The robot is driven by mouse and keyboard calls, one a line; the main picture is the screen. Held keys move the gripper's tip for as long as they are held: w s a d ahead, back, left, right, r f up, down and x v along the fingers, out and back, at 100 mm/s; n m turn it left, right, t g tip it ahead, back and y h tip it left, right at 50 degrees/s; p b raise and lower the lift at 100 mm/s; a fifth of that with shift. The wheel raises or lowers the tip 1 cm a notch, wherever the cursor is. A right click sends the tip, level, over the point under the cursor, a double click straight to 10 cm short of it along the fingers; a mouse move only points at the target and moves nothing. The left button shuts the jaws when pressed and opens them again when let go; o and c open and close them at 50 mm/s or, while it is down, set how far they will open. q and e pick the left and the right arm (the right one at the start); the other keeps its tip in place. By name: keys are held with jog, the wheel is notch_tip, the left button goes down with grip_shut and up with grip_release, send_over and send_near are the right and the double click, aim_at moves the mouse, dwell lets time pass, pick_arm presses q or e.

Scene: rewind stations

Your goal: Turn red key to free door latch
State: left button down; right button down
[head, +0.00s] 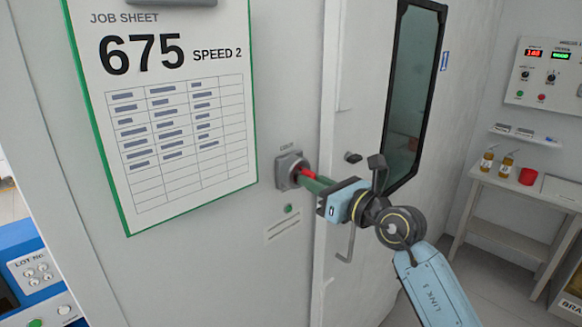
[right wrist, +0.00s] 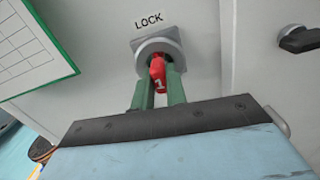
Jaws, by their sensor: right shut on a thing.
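The red key (head: 305,174) sits in the grey lock (head: 287,168) on the wall beside the door. The key's inner end is hidden in the lock. The door (head: 350,130) with a dark window stands right of the lock. My left gripper is not in view.
A green-edged job sheet (head: 180,175) reading 675, SPEED 2 hangs left of the lock. A dark door latch (head: 353,157) and a handle (head: 347,245) are close to my right gripper. A bench (head: 520,190) with bottles and a red cup stands at right.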

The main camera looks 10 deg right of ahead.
jog(key=shift+a+m+p, duration=0.1)
jog(key=shift+m+p, duration=2.1)
jog(key=shift+p, duration=0.7)
jog(key=shift+m+p, duration=0.45)
jog(key=shift+m, duration=0.25)
jog(key=shift+f, duration=0.1)
jog(key=m, duration=0.6)
jog(key=shift+m+h, duration=0.4)
